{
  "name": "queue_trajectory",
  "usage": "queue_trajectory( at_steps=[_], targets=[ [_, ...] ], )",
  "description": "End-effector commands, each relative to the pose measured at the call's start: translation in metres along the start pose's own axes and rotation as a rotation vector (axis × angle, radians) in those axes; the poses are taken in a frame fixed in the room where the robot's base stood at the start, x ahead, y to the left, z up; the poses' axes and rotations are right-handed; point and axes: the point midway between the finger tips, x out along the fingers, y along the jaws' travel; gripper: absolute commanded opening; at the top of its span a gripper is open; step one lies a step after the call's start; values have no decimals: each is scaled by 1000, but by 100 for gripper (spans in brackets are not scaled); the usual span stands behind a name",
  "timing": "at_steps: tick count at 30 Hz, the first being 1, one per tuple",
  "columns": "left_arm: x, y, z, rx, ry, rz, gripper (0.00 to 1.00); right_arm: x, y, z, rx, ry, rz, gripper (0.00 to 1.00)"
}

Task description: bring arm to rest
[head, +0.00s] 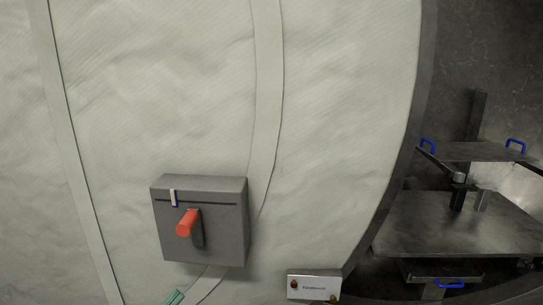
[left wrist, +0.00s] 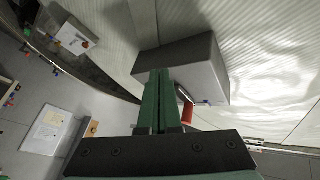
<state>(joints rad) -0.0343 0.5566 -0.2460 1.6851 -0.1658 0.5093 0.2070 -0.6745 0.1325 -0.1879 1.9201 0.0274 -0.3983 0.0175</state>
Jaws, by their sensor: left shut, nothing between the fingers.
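My left gripper shows only as green fingertips (head: 173,298) at the bottom edge of the head view, below a grey wall box. In the left wrist view its two green fingers (left wrist: 159,78) lie together, shut and empty. The grey box (head: 228,225) is on the pale quilted wall and has a red-orange handle (head: 186,222) on its front. In the left wrist view the box (left wrist: 205,60) is beyond the fingertips, and the red handle (left wrist: 187,113) is partly hidden behind the fingers. I cannot tell whether the fingers touch the box. My right gripper is not in view.
A small white labelled box (head: 313,286) with red buttons is low on the wall, right of the grey box. Beyond the wall's dark edge (head: 410,130) stands a metal bench (head: 470,232) with blue handles (head: 451,285). Floor (left wrist: 35,75) shows at left in the wrist view.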

Motion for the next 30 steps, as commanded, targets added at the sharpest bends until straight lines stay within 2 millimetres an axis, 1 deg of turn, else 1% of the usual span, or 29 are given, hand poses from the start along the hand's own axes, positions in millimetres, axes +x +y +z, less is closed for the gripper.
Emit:
queue_trajectory(
  at_steps=[1,2,3,5,6,8,9,12,15,19,30],
  targets=[
    [-16,23,19,-84,-121,-41,0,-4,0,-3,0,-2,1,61],
    [-27,36,30,-125,-193,-62,0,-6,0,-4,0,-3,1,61],
    [-43,53,45,-180,-294,-86,0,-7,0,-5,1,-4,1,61],
    [-71,82,64,-262,-448,-114,0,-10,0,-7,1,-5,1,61],
    [-92,102,74,-316,-550,-127,0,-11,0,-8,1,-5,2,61],
    [-122,131,84,-389,-688,-137,0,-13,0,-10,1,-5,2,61],
    [-140,148,88,-433,-772,-139,0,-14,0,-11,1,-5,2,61],
    [-181,186,90,-522,-943,-135,0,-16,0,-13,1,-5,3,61],
    [-209,210,88,-580,-1055,-125,0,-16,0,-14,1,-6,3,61],
    [-226,225,85,-615,-1120,-116,0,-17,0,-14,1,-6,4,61],
    [-227,226,85,-617,-1128,-114,0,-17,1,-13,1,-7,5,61]
  ],
)
